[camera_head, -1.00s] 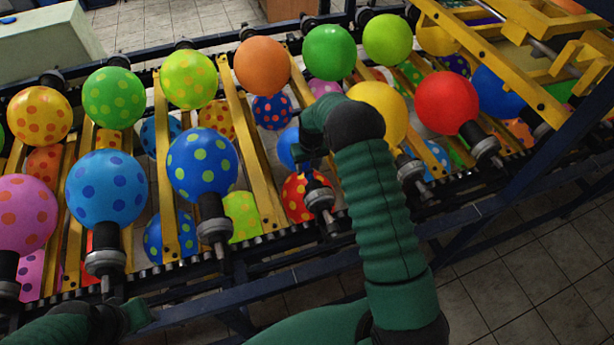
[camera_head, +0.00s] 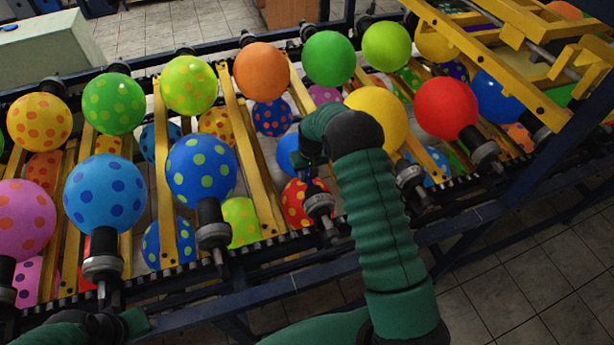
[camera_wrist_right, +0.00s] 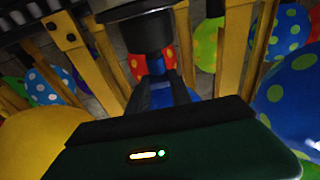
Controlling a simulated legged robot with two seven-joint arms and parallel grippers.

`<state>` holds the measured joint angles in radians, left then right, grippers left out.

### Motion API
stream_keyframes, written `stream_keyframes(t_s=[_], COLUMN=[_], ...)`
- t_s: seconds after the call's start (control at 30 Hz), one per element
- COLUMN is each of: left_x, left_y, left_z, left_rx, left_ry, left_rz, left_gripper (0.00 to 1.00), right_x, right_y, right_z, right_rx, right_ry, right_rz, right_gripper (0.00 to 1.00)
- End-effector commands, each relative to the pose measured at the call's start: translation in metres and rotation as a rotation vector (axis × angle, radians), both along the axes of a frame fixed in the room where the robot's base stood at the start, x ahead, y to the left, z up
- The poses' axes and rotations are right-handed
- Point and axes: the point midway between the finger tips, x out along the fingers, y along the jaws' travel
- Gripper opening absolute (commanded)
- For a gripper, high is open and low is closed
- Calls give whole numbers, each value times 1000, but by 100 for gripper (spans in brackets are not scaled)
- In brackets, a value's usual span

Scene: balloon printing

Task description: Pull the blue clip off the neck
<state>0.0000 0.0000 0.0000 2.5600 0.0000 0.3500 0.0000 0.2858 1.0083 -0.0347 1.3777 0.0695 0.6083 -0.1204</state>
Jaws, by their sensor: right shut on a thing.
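My right gripper (camera_head: 312,158) is low over the rack, at an empty-looking nozzle holder (camera_head: 319,204) with a grey collar. In the right wrist view a blue piece (camera_wrist_right: 160,97), which I take for the blue clip, is between my fingers, just below the black neck (camera_wrist_right: 136,30). The gripper is shut on it; the fingertips are mostly hidden. Whether the clip still touches the neck I cannot tell. A blue rounded shape (camera_head: 288,151) shows beside the gripper in the head view. My left gripper (camera_head: 118,324) is at the bottom left edge, its jaws unclear.
Inflated balloons stand on holders close by: a blue one with green dots (camera_head: 201,170) to the left, a yellow one (camera_head: 378,117) and a red one (camera_head: 446,107) to the right. Yellow bars (camera_head: 252,155) run between the rows. The tiled floor (camera_head: 520,265) in front is clear.

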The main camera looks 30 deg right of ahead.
Motion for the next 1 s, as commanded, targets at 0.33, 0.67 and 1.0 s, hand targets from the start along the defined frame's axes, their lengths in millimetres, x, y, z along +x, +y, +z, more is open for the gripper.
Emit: stream_keyframes(t_s=[0.33,0.67,1.0], left_x=[0,0,0], left_y=[0,0,0], left_z=[12,28,43], left_rx=[0,0,0], left_ry=[0,0,0], left_rz=[0,0,0], left_gripper=[36,36,36], right_x=[0,0,0], right_y=[0,0,0], right_z=[18,42,66], right_rx=[-1,-1,0], right_ry=[-2,0,-1], right_rz=[0,0,0], right_gripper=[0,0,0])
